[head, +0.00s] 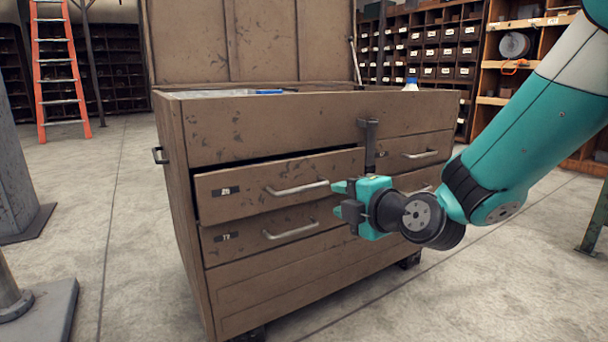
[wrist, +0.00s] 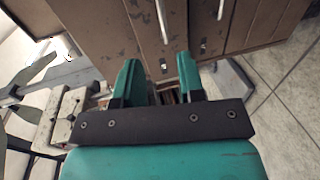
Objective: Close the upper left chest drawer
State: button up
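The brown chest (head: 250,130) stands in the middle of the head view with its lid up. Its upper left drawer (head: 240,190), labelled and with a silver bar handle (head: 297,188), sticks out, with a dark gap along its top edge. My gripper (head: 340,199) is in front of the chest, just right of that handle. Its fingers are apart with nothing seen between them. Whether a finger touches the drawer front cannot be told. In the wrist view the open gripper (wrist: 157,78) points at the chest front (wrist: 215,25), where drawer handles show.
The lower left drawer (head: 270,240) looks shut or nearly so. A vertical latch (head: 369,145) stands between the left and right drawers. A blue-capped bottle (head: 411,85) shows at the chest's top. An orange ladder (head: 62,70) and shelves stand behind.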

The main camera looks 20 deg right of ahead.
aim_at(305, 189)
jog(key=x, duration=1.5)
jog(key=shift+d+f, duration=0.2)
jog(key=shift+w, duration=0.1)
